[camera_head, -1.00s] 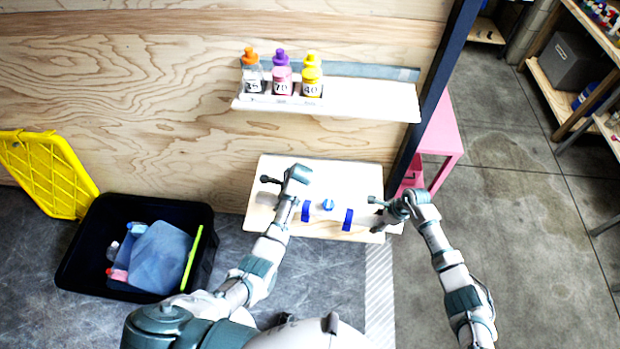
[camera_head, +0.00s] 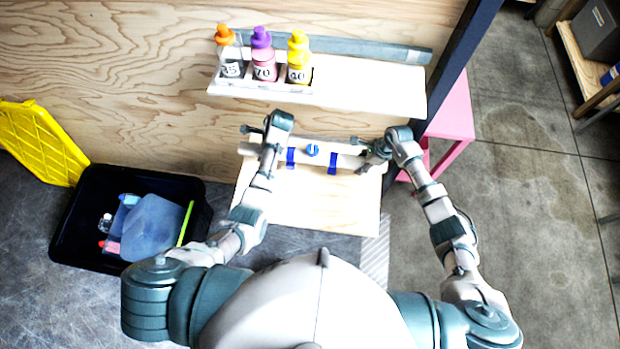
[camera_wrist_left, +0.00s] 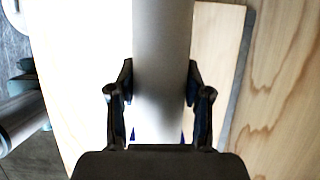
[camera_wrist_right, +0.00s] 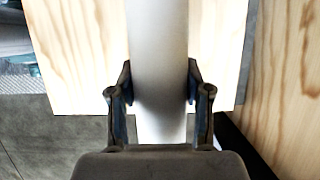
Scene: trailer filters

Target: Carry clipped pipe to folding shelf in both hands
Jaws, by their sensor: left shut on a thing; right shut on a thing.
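A pale pipe (camera_head: 345,160) lies across the head view, with two blue clips (camera_head: 290,157) (camera_head: 332,163) and a round blue part (camera_head: 312,150) between them. My left gripper (camera_head: 260,138) is shut on the pipe near its left end. My right gripper (camera_head: 374,152) is shut on it near its right end. Both wrist views show the pipe (camera_wrist_left: 162,60) (camera_wrist_right: 158,60) between the fingers. A pale wooden board (camera_head: 310,210), which looks like the folding shelf, lies below the pipe; the gap between them cannot be judged.
A wall shelf (camera_head: 375,88) above carries three bottles (camera_head: 264,62) at its left. A black bin (camera_head: 75,240) with loose items stands at left, beside a yellow lid (camera_head: 40,140). A dark post (camera_head: 440,90) and pink stand (camera_head: 455,120) are at right.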

